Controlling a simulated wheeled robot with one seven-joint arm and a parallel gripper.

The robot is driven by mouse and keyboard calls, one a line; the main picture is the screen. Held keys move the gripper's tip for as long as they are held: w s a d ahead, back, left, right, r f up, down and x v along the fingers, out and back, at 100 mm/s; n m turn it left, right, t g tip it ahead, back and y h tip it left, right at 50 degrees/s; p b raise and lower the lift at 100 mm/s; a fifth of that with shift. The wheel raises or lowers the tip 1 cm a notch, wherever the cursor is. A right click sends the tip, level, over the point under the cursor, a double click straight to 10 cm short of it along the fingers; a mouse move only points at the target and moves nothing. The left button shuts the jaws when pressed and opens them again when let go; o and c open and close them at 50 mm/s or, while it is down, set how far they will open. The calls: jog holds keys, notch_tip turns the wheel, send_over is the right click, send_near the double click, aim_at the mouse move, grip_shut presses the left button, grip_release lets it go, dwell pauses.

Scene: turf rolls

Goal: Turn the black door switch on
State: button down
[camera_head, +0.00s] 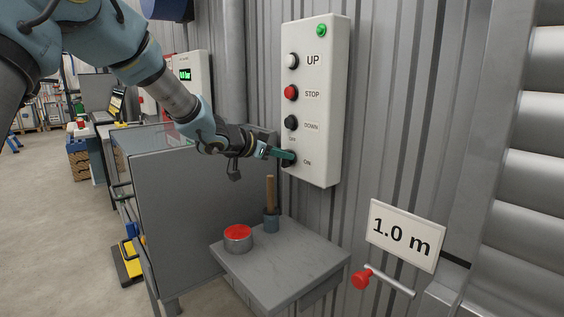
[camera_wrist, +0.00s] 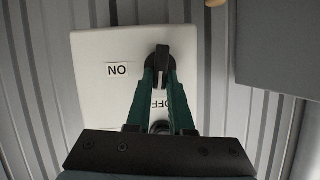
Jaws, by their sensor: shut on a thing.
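The black door switch (camera_head: 289,161) is a rotary knob at the bottom of a white control box (camera_head: 314,100) on the corrugated wall. In the head view, the ON label is right of it and the OFF label above it. My gripper (camera_head: 284,155) reaches it from the left, its green fingers partly covering it. In the wrist view, the black switch (camera_wrist: 161,57) sits between the fingertips of my gripper (camera_wrist: 160,78), which is shut on it. The picture is turned over there. The knob's grip bar lines up with the OFF label, not with ON.
Above the switch are black DOWN (camera_head: 291,122), red STOP (camera_head: 291,92) and white UP (camera_head: 292,60) buttons and a green lamp (camera_head: 321,30). Below stands a grey table (camera_head: 285,270) with a red-topped tin (camera_head: 238,238) and a wooden-handled tool in a cup (camera_head: 271,220). A grey cabinet (camera_head: 190,210) is left.

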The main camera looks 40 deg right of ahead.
jog(key=m+t+h+b, duration=0.1)
jog(key=m+b, duration=0.3)
jog(key=b, duration=0.8)
jog(key=s+f+m+t+h+b, duration=0.1)
jog(key=m+t+b, duration=0.2)
jog(key=b, duration=1)
jog(key=f+m+t+h+b, duration=0.1)
jog(key=m+b, duration=0.4)
jog(key=b, duration=0.7)
jog(key=shift+s+f+t, duration=0.2)
jog(key=shift+s+t, duration=0.15)
jog(key=shift+t, duration=0.05)
jog(key=shift+r+m+b, duration=0.15)
jog(key=shift+m+b, duration=0.25)
jog(key=shift+b, duration=0.25)
jog(key=c, duration=0.8)
grip_release()
jog(key=shift+a, duration=0.1)
